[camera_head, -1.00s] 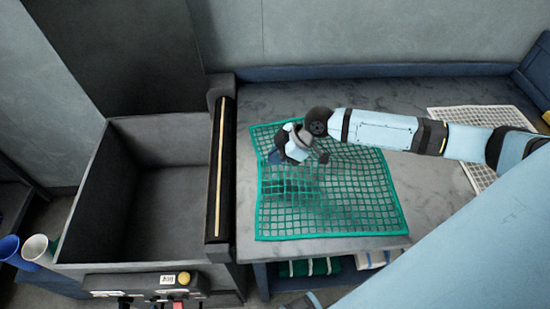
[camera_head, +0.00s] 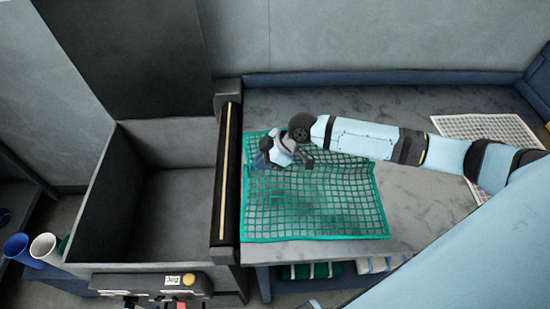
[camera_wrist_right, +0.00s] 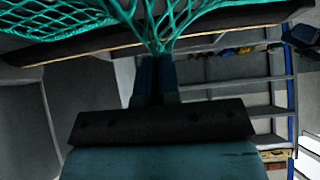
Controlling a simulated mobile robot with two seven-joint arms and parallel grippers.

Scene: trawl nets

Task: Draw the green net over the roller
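The green net (camera_head: 315,210) lies on the grey table, its left edge close to the roller. Its far part is bunched and lifted. The roller (camera_head: 226,175) is a black bar with a pale yellow stripe between bin and table; it also shows in the right wrist view (camera_wrist_right: 60,57). My right gripper (camera_head: 278,157) is above the net's far left part, right of the roller. In the right wrist view its fingers (camera_wrist_right: 156,62) are shut on the net (camera_wrist_right: 75,18), whose mesh gathers to a point there. My left gripper is not in view.
A deep grey bin (camera_head: 170,215) stands left of the roller, with a control panel (camera_head: 150,283) on its front. A white net (camera_head: 485,135) lies at the table's right. Folded nets (camera_head: 315,270) sit on a shelf below. Cups (camera_head: 43,246) stand at far left.

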